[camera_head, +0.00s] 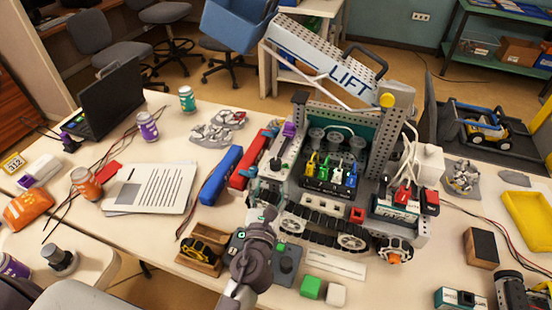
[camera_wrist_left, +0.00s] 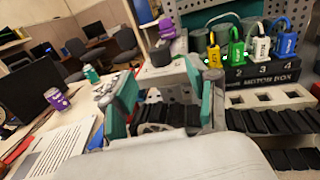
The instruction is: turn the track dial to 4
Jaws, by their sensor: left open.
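A dark round knob (camera_head: 276,164), which looks like the track dial, stands on a light panel at the left side of the tracked robot (camera_head: 340,190). In the left wrist view the knob (camera_wrist_left: 160,53) is upright beyond the fingers. Its number marks are too small to read. My left gripper (camera_head: 267,194) is just in front of the panel, nearer me than the knob. In the left wrist view its teal-and-grey fingers (camera_wrist_left: 168,103) are apart, with nothing held between them. The knob is beyond them, apparently untouched.
A purple part (camera_head: 289,130) is behind the knob. Blue (camera_head: 221,175) and red (camera_head: 250,160) bars lie left. A dark part at the lower right edge may be my right arm.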

